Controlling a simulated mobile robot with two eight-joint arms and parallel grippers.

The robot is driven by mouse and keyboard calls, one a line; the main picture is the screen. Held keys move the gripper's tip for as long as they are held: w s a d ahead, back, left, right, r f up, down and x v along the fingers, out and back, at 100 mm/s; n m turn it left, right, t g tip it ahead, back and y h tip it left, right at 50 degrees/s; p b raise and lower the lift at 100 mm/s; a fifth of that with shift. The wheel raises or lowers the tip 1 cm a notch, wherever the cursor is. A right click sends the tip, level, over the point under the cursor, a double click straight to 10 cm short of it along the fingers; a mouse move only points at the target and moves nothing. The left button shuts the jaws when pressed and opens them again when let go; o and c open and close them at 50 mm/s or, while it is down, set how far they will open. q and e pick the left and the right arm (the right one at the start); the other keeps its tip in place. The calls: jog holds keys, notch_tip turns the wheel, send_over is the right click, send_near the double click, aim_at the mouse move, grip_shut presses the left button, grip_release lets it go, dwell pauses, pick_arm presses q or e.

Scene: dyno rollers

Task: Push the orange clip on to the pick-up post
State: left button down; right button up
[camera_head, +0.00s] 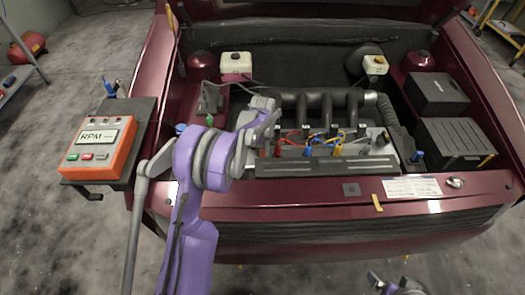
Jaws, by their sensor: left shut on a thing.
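My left gripper (268,112) is over the left part of the engine, among the coloured leads. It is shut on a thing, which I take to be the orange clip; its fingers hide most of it. A small red-orange piece (277,150) shows just below the gripper, and I cannot tell whether it belongs to the held clip. A blue clip (308,150) and a yellow clip (337,149) show to its right. I cannot make out the pick-up post. My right gripper (392,284) is low at the bottom edge, partly cut off, and its jaws are unclear.
An orange RPM meter (98,146) sits on a dark shelf at the car's left side. A ribbed black box (457,144) stands right of the engine.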

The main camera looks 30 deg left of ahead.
pick_arm(q)
jog(key=shift+f, duration=0.2)
jog(key=c, duration=0.7)
grip_release()
jog(key=shift+o, duration=0.2)
jog(key=shift+r, duration=0.1)
